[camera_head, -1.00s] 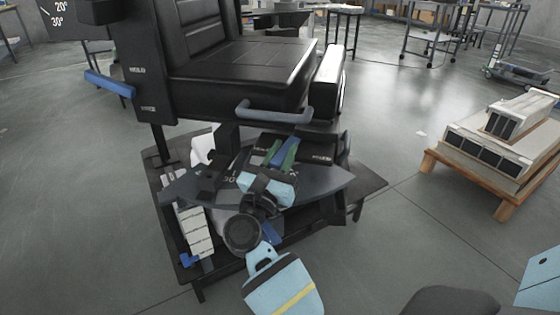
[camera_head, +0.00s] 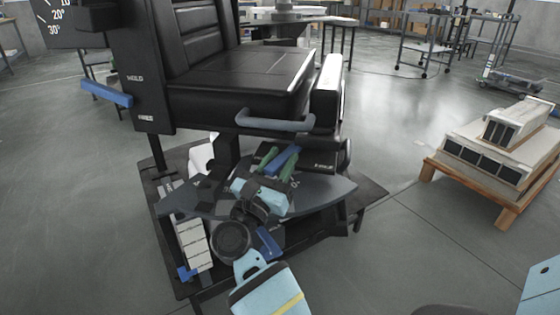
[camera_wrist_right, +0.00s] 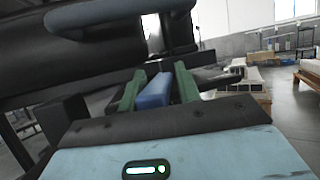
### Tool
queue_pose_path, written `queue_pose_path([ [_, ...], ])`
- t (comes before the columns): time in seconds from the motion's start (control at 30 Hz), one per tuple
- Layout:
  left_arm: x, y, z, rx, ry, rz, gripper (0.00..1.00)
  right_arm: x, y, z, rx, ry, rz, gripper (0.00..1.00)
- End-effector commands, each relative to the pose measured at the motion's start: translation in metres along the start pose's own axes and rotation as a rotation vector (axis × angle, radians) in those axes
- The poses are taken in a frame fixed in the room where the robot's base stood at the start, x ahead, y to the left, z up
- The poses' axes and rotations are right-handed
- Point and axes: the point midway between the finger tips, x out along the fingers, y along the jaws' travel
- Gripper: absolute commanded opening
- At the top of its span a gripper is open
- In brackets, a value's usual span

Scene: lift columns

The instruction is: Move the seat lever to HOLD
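A short blue lever (camera_head: 284,160) sits on the dark base under the black seat (camera_head: 235,85), by a dark panel (camera_head: 325,162) with a partly readable label. My right gripper (camera_head: 280,163) has its two green fingers on either side of this lever. In the right wrist view the lever (camera_wrist_right: 155,92) lies between the fingers (camera_wrist_right: 158,88) at a slight angle, with narrow gaps. Whether a finger touches it is unclear. Another blue lever (camera_head: 107,93) is on the upright side panel (camera_head: 145,85) at left, beside its upper HOLD label. My left gripper is not in view.
A grey-blue handle bar (camera_head: 275,122) juts from the seat front, close above my right gripper. A dark plate (camera_head: 330,190) surrounds the wrist area. A wooden pallet with beige blocks (camera_head: 490,150) stands at right. The floor (camera_head: 400,250) between is clear.

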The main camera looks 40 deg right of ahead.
Motion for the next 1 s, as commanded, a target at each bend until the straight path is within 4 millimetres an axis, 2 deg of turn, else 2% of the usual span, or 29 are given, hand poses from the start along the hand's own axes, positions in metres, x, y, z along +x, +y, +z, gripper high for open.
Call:
queue_pose_path([
  [0.13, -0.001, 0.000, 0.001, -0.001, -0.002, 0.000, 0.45, -0.002, 0.000, 0.000, 0.001, 0.001, 0.000, 0.33],
  [0.23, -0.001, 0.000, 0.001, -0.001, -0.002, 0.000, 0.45, -0.011, 0.000, -0.001, 0.001, 0.003, 0.001, 0.33],
  [0.63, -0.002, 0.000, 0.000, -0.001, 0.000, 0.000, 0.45, -0.069, 0.000, -0.001, 0.000, 0.002, 0.001, 0.33],
  [0.8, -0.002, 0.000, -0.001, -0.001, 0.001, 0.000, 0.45, -0.078, 0.000, 0.000, -0.001, 0.000, 0.001, 0.33],
  [1.0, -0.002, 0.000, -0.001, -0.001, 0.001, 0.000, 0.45, -0.079, 0.000, 0.000, 0.000, 0.000, 0.000, 0.33],
])
